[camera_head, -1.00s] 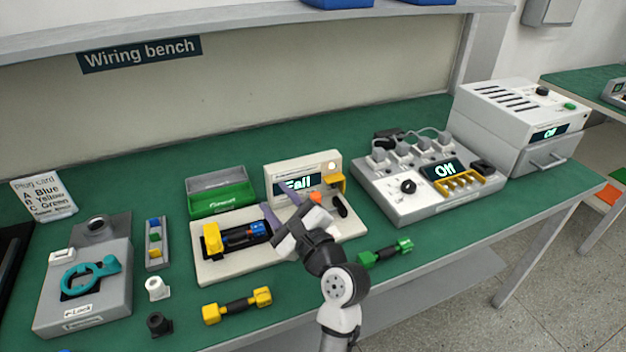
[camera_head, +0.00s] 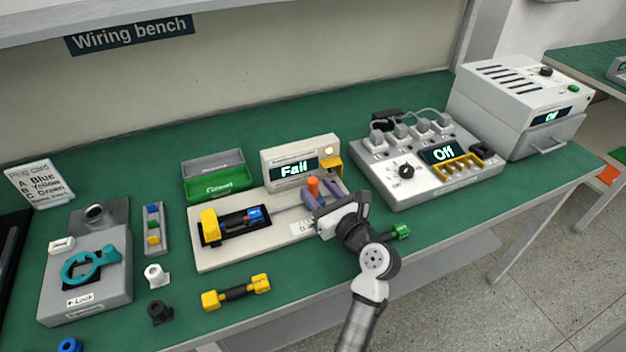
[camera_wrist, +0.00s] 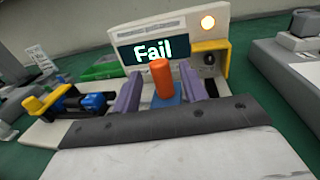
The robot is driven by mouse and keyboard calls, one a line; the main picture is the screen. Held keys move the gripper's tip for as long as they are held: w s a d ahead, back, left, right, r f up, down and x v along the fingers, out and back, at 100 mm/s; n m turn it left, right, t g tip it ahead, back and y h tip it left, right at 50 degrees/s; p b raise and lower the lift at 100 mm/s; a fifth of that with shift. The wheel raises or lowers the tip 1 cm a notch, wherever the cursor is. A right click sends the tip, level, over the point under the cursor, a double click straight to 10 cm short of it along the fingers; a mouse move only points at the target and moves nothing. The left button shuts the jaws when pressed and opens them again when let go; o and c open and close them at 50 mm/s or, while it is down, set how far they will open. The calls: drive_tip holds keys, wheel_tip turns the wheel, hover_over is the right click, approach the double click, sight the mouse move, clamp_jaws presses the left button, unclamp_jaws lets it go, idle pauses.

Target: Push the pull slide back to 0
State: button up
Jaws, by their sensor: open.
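The pull slide's orange post (camera_head: 313,186) stands upright at the right part of the cream test fixture (camera_head: 205,260). In the wrist view the orange post (camera_wrist: 162,78) rises from a blue block (camera_wrist: 166,101). My gripper (camera_head: 323,190) is open, its two purple fingers apart. In the wrist view my gripper (camera_wrist: 160,84) has one finger on each side of the post; I cannot tell whether either touches it. The fixture's display (camera_head: 294,169) reads "Fail". Any scale and its 0 mark are too small or hidden to read.
A yellow-and-blue plug piece (camera_head: 232,221) sits at the fixture's left. A yellow connector (camera_head: 236,292) lies in front. A green connector (camera_head: 401,231) is partly hidden by my arm. A power unit (camera_head: 395,195) reading "Off" stands to the right.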

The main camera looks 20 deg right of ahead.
sight(316, 187)
drive_tip(key=shift+w+a, duration=0.15)
drive_tip(key=shift+w, duration=0.65)
drive_tip(key=shift+w+a, duration=0.15)
drive_tip(key=shift+w, duration=0.65)
clamp_jaws()
